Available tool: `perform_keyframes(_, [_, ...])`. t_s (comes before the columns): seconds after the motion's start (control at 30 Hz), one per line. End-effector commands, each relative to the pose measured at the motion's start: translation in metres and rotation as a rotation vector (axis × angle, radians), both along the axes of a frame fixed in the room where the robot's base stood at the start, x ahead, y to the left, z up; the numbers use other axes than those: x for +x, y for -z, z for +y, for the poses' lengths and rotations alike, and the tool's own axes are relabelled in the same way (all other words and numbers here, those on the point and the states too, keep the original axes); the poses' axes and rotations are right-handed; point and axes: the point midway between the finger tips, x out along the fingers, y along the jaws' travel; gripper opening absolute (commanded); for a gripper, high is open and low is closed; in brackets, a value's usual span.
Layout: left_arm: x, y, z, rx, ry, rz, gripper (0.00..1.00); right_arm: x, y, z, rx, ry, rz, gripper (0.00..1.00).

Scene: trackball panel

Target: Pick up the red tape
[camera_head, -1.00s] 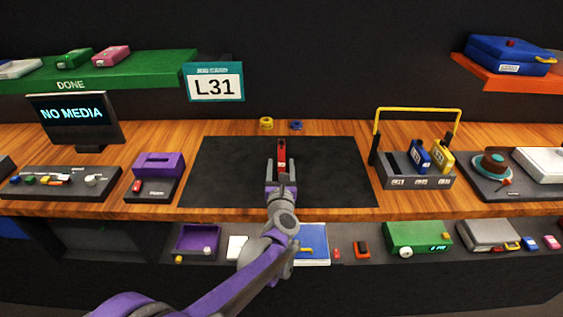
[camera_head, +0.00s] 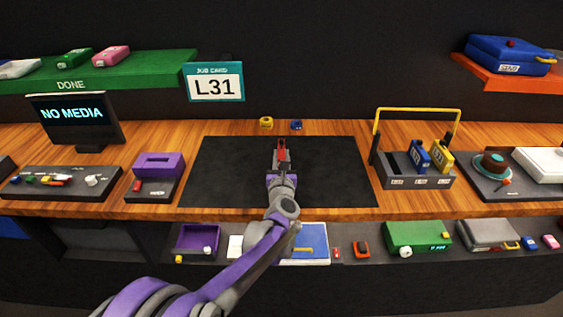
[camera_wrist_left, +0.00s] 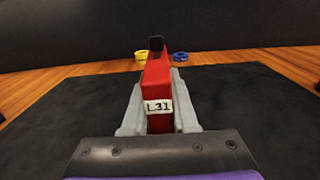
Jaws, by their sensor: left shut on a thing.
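The red tape (camera_wrist_left: 157,90), a red cartridge with a white L31 label, stands upright over the black mat (camera_head: 225,165). My left gripper (camera_head: 282,157) is shut on it, with a finger on each side, as the left wrist view shows. In the head view the tape (camera_head: 281,145) shows only partly between the fingers. I cannot tell whether its underside touches the mat. My right gripper is not in view.
A yellow roll (camera_head: 266,123) and a blue roll (camera_head: 296,125) lie behind the mat. A rack (camera_head: 418,183) with blue and yellow tapes and a yellow bar stands at right. A purple device (camera_head: 156,175) stands at left. The job card (camera_head: 214,86) reads L31.

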Motion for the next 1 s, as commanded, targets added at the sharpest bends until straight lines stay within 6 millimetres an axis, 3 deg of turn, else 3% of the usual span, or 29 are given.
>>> perform_keyframes(0.27, [0.000,-0.003,0.000,0.000,0.000,0.000,0.00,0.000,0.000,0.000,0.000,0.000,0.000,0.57])
perform_keyframes(0.37, [0.000,-0.015,0.000,0.000,0.000,0.000,0.00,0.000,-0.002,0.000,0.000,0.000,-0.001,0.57])
perform_keyframes(0.7, [0.000,-0.081,0.000,0.000,0.000,-0.001,0.00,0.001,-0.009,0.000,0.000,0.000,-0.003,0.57])
perform_keyframes(1.0, [0.000,-0.101,0.000,0.001,0.000,0.000,0.00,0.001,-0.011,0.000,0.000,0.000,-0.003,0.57])
